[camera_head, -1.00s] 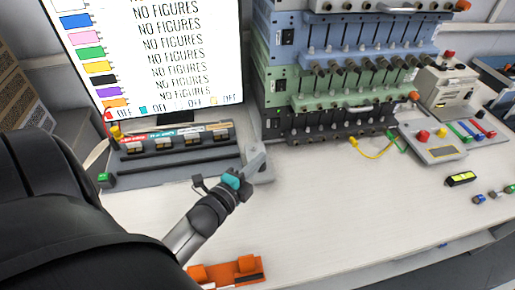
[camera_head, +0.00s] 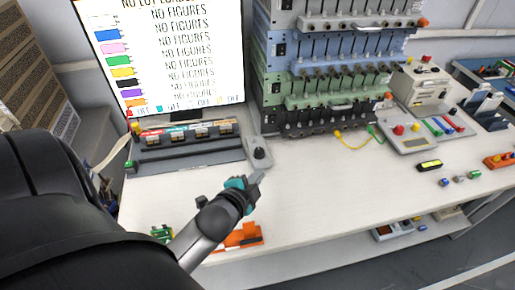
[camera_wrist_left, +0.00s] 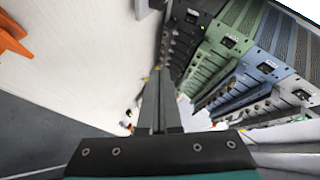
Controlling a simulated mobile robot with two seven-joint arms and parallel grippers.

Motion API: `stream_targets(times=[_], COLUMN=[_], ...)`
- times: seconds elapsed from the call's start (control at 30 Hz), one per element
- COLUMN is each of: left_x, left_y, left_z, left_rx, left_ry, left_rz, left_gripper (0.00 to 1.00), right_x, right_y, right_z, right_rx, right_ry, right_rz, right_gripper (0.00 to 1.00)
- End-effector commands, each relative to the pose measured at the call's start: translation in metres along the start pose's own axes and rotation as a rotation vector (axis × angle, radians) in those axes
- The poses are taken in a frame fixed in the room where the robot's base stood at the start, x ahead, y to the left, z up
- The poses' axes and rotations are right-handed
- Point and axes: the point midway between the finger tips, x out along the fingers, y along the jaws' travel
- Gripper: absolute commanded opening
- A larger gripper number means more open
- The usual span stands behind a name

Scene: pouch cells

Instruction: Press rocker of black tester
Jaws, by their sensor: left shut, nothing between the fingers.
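The black tester (camera_head: 325,122) is the lowest unit of the stack at the back of the bench in the head view. Its rocker is hard to make out there. In the wrist view the black tester shows at the top middle, with a small dark rocker (camera_wrist_left: 192,17) on its face. My left gripper (camera_head: 260,177) is shut and empty, above the white bench in front of the stack and to its left, apart from the tester. Its closed fingers (camera_wrist_left: 158,78) point up the wrist view, just left of the black tester. My right gripper is not in view.
Green (camera_head: 335,88), blue (camera_head: 345,50) and grey (camera_head: 345,10) testers are stacked above. A grey box with a black knob (camera_head: 260,153) stands just behind my fingertips. An orange holder (camera_head: 240,237) lies below the wrist. The bench (camera_head: 340,190) right of the gripper is clear.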

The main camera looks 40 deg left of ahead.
Motion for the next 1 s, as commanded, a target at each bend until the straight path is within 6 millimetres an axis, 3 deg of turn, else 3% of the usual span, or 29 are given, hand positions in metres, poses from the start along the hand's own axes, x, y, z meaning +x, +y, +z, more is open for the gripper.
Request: stream_targets(times=[0.53,0.67,0.77,1.0], left_x=[-0.007,-0.007,-0.009,-0.034], left_y=[0.009,0.014,0.034,0.127], left_z=[0.0,0.001,0.006,0.024], left_rx=[-0.077,-0.09,-0.153,-0.426], left_ry=[-0.045,-0.053,-0.093,-0.326], left_rz=[0.056,0.068,0.126,0.391], left_gripper=[0.0,0.0,0.0,0.0], right_x=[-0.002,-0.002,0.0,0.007], right_y=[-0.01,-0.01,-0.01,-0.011], right_z=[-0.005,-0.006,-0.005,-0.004], right_rx=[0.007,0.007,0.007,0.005], right_ry=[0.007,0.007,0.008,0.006], right_rz=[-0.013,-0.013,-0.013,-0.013], right_gripper=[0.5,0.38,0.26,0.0])
